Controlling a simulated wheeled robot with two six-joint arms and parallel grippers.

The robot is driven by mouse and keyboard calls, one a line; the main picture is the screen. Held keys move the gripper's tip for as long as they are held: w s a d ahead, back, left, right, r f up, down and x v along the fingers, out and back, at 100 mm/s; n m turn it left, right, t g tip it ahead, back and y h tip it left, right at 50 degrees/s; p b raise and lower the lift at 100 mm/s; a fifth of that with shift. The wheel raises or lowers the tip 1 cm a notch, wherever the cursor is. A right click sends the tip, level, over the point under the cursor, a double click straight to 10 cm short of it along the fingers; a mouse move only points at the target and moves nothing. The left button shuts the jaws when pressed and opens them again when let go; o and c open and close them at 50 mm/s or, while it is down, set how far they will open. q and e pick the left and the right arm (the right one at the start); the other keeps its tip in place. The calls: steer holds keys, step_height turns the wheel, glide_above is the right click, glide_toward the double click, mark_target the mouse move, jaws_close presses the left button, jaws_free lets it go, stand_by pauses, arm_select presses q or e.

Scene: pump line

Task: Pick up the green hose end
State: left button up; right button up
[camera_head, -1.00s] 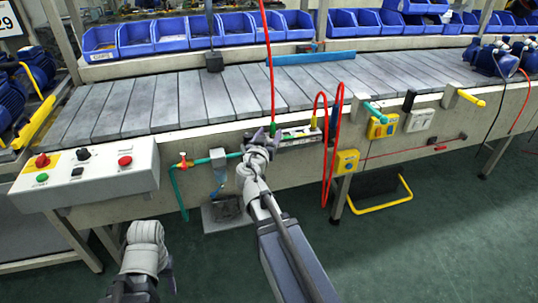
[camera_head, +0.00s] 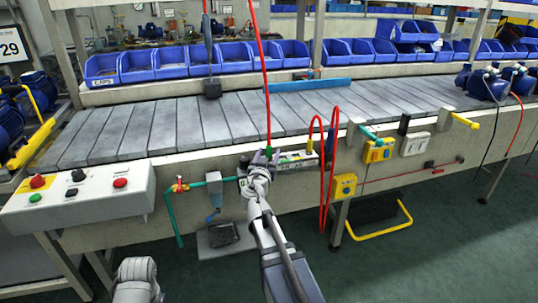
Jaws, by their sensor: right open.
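A red hose (camera_head: 260,60) hangs from above, in front of the bench, and ends in a small green hose end (camera_head: 268,151) at the bench's front edge. My right gripper (camera_head: 260,158) is open just at and below this green end. The wrist and fingers overlap the area, so I cannot tell whether the end lies between the fingers. Part of my left arm shows at the bottom left, but its gripper is out of view.
A slatted bench (camera_head: 180,120) runs across, with blue bins (camera_head: 135,65) behind. A control box (camera_head: 80,200) is at left. A teal pipe (camera_head: 172,215), looped red hose (camera_head: 330,170), yellow box (camera_head: 343,187) and yellow handle (camera_head: 465,121) line the front.

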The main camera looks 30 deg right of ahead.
mark_target(271, 147)
steer(key=x, duration=0.4)
steer(key=shift+d+r, duration=0.1)
jaws_close()
stand_by(0.5)
